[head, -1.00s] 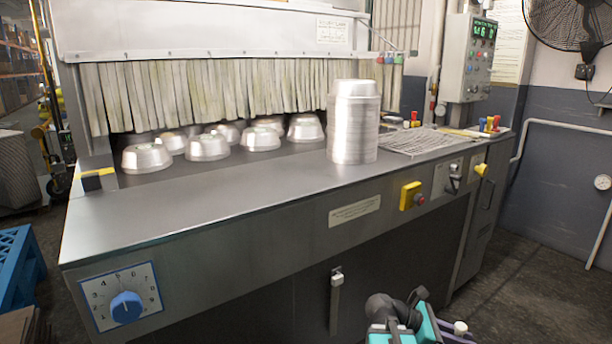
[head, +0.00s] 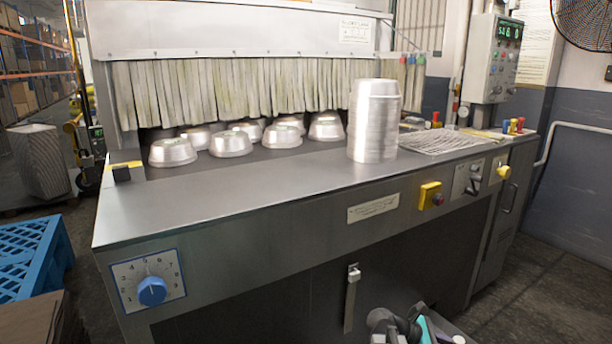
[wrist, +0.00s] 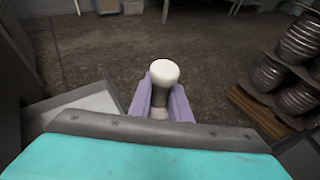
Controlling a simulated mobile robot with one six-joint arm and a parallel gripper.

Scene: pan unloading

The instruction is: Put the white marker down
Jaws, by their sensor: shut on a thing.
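The white marker (wrist: 164,72) stands end-on in the middle of the wrist view, its white rounded end pointing away from the wrist. My gripper (wrist: 163,103) is shut on it, with a purple finger on each side. The marker's lower part is hidden behind the gripper's dark edge. In the head view my gripper (head: 440,335) shows only partly at the bottom edge, in front of the machine, with a small white tip at its right. The marker touches no surface that I can see.
A steel machine counter (head: 230,195) has bare room at its front left. Several pans (head: 232,144) sit by the strip curtain, and a tall pan stack (head: 374,125) stands at the right. A blue pallet (head: 30,255) lies at left. The wrist view shows stacked pans (wrist: 300,40) and open floor.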

